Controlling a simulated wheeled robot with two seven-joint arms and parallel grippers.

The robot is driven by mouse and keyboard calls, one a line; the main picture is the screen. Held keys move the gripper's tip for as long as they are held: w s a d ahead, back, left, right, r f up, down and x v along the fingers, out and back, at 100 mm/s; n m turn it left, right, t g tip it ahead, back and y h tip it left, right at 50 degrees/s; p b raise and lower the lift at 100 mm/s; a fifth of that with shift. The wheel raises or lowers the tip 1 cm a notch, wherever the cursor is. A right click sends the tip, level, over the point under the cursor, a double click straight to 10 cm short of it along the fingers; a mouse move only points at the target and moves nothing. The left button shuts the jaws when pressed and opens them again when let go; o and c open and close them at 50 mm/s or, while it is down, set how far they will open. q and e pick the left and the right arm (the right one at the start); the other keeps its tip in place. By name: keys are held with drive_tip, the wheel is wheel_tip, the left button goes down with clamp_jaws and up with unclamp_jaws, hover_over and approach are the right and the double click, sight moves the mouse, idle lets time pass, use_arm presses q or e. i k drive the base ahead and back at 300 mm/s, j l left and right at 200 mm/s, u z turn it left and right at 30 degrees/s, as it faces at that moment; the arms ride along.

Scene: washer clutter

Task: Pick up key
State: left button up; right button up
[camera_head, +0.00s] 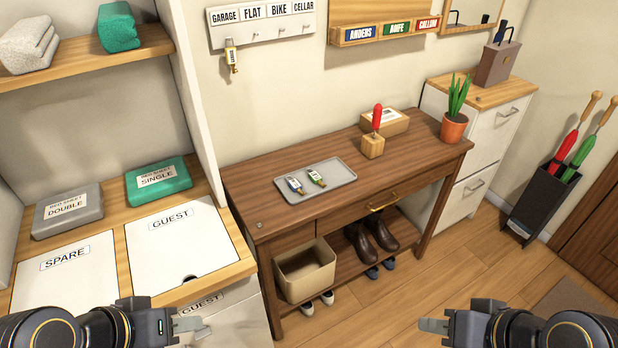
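Two keys lie side by side on a grey tray (338,168) on the brown wooden table: one with a blue tag (294,184) on the left, one with a green tag (316,177) on the right. A third key with a yellowish tag (231,58) hangs from the white labelled hook rack (262,22), under the left end. My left gripper (192,326) is at the bottom left, far from the keys. My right gripper (432,325) is at the bottom right, also far from them. Nothing shows in either gripper; their finger gap is unclear.
A wooden block with a red-handled tool (373,146), a cardboard box (386,122) and a potted plant (454,127) stand on the table. An open bin (305,270) and boots (372,238) sit below.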

sight(315, 178)
drive_tip(key=i+l+u, duration=0.25)
drive_tip(key=u, duration=0.25)
drive_tip(key=i+l+u, duration=0.25)
drive_tip(key=l+u, duration=0.2)
drive_tip(key=i+l+u, duration=0.15)
drive_tip(key=l+u, duration=0.2)
drive_tip(key=u, duration=0.15)
